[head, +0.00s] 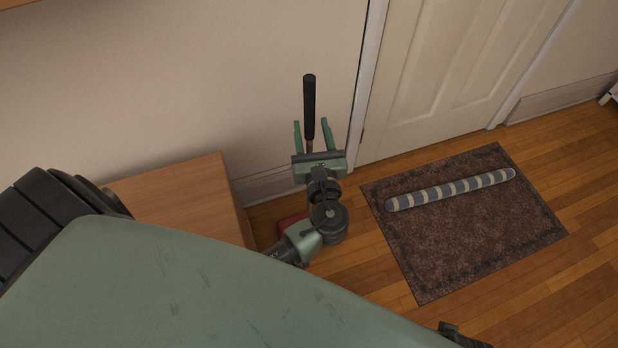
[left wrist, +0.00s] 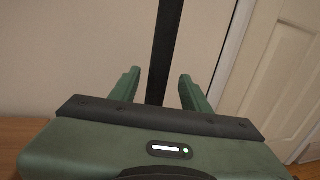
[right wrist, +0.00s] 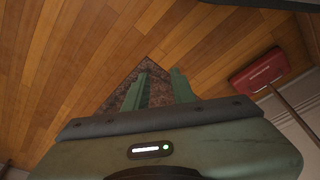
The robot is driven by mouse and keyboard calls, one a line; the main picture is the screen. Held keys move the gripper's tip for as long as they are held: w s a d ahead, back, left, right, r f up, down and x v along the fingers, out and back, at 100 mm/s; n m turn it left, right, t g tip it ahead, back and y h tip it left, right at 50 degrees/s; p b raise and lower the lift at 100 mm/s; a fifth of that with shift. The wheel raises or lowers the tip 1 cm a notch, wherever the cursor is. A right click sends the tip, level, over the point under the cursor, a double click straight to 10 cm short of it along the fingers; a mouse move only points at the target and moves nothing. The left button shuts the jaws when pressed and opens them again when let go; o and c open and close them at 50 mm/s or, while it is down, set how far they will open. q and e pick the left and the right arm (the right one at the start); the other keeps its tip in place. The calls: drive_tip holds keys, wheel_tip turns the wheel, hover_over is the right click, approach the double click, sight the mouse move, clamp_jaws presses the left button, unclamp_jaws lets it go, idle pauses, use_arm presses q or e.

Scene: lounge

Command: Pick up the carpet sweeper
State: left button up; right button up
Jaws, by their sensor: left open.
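The carpet sweeper stands upright by the wall, its black handle (head: 309,105) rising in the head view. Its red head (head: 293,222) is on the floor, mostly hidden behind my left arm; the red head (right wrist: 262,72) and part of the pole also show in the right wrist view. My left gripper (head: 311,123) is open, its two fingers on either side of the handle. In the left wrist view the handle (left wrist: 166,50) runs between the fingers, with gaps visible on both sides. My right gripper (right wrist: 160,72) is open and empty, pointing toward the floor.
A wooden cabinet (head: 185,195) stands left of the sweeper against the wall. A closed door (head: 450,70) is to the right. A brown mat (head: 470,235) with a striped draught roll (head: 450,190) lies before it. Bare wooden floor surrounds the mat.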

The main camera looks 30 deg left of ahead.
use_arm(q)
drive_tip(key=x, duration=0.2)
drive_tip(key=f+x, duration=0.1)
drive_tip(key=x, duration=0.1)
drive_tip(key=shift+w+a+b, duration=0.2)
drive_tip(key=shift+a+b, duration=0.15)
drive_tip(key=shift+b, duration=0.05)
drive_tip(key=shift+r, duration=0.1)
use_arm(e)
drive_tip(key=r, duration=0.3)
drive_tip(key=shift+w, duration=0.25)
use_arm(q)
clamp_jaws()
drive_tip(key=shift+r, duration=0.15)
